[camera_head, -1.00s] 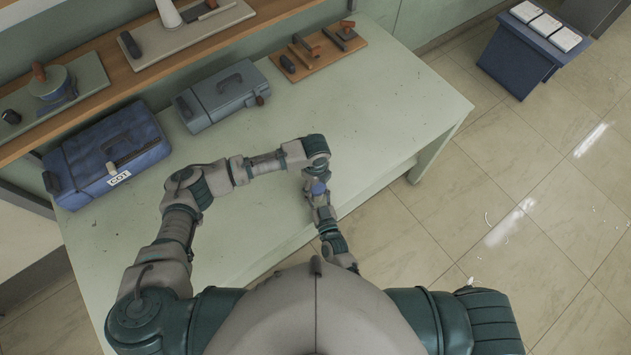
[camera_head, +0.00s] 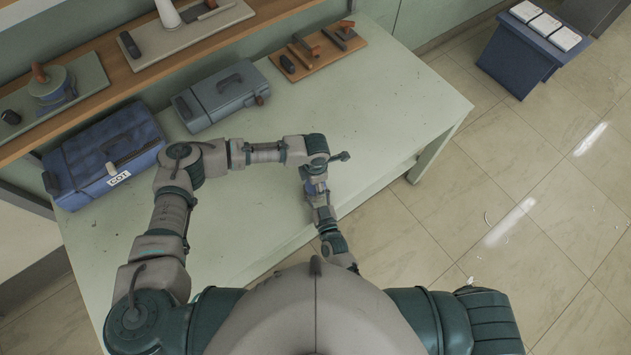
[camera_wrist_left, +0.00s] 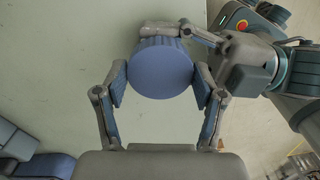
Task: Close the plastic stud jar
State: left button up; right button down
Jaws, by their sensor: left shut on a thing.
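The round blue lid (camera_wrist_left: 160,70) of the stud jar faces the left wrist view, with a ribbed rim at its top. My left gripper (camera_wrist_left: 160,84) has one finger on each side of the lid and is shut on it. In the head view a small blue patch (camera_head: 315,187) shows between my two hands. My right gripper (camera_wrist_left: 178,33) reaches in from the right behind the lid, with its fingers partly hidden. The jar body is hidden behind the lid, so its contents and the fit of the lid cannot be seen.
A blue case (camera_head: 105,157) and a grey toolbox (camera_head: 222,97) stand at the back of the pale green table (camera_head: 390,110). A wooden board with tools (camera_head: 318,54) lies behind. The table's right part is clear.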

pick_arm(q)
jog(key=shift+w+a, duration=0.1)
jog(key=shift+w, duration=0.05)
jog(key=o, duration=0.8)
jog(key=shift+c, duration=0.2)
jog(key=shift+r, duration=0.15)
jog(key=shift+r, duration=2.15)
jog(key=shift+c, duration=0.4)
jog(key=shift+n, duration=0.3)
